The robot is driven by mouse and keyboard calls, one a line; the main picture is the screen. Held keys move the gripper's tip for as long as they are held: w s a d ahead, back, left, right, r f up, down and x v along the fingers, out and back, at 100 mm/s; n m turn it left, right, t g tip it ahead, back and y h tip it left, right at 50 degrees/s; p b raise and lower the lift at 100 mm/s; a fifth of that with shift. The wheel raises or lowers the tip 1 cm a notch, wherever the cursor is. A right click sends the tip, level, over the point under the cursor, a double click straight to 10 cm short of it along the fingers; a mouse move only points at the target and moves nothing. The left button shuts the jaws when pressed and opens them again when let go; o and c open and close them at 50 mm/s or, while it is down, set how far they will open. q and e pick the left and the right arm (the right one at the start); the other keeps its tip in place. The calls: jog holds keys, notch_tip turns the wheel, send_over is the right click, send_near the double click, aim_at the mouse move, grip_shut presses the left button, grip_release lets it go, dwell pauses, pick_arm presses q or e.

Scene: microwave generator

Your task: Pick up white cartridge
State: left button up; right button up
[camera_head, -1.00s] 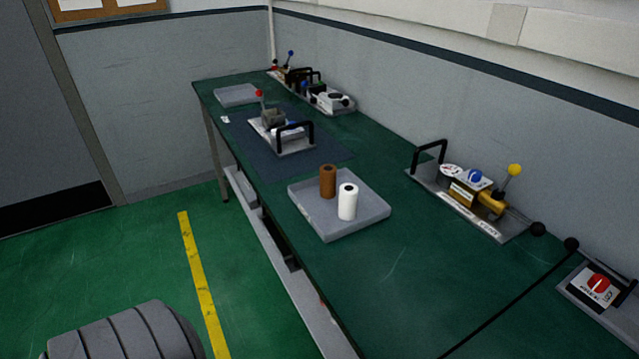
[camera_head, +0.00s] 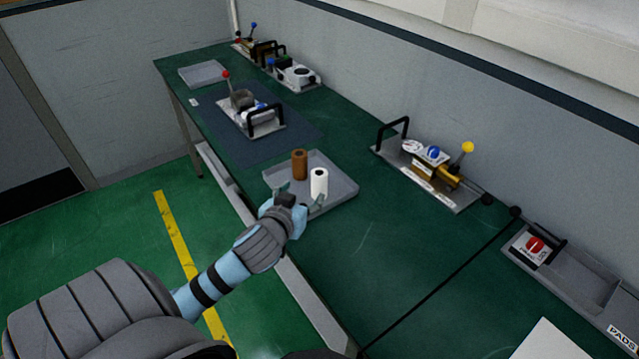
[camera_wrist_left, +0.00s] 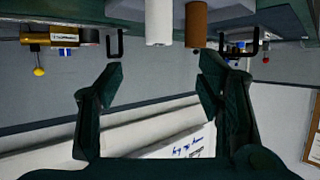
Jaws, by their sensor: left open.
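The white cartridge (camera_head: 319,183) stands upright in a shallow grey tray (camera_head: 343,189) on the green bench. A brown cartridge (camera_head: 299,164) stands upright just behind it to the left. My left gripper (camera_head: 300,197) is at the tray's near edge, close to the white cartridge, with one finger on each side of its wrist. In the left wrist view, which looks upside down, my left gripper (camera_wrist_left: 158,80) is open and empty. The white cartridge (camera_wrist_left: 159,22) and the brown cartridge (camera_wrist_left: 196,24) show beyond the fingertips. My right gripper is not seen.
A device with a black handle and yellow-knobbed lever (camera_head: 430,172) stands to the right. Another device with a red-knobbed lever (camera_head: 248,112) sits on a dark mat behind the tray. A box with a red knob (camera_head: 534,245) is at far right.

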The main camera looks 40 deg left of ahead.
aim_at(317, 178)
pick_arm(q)
jog(key=b+x, duration=0.1)
jog(key=x, duration=1.3)
jog(key=shift+d, duration=0.15)
jog(key=shift+r, duration=0.1)
jog(key=c, duration=1.3)
jog(key=shift+o, duration=0.2)
jog(key=shift+r, duration=0.1)
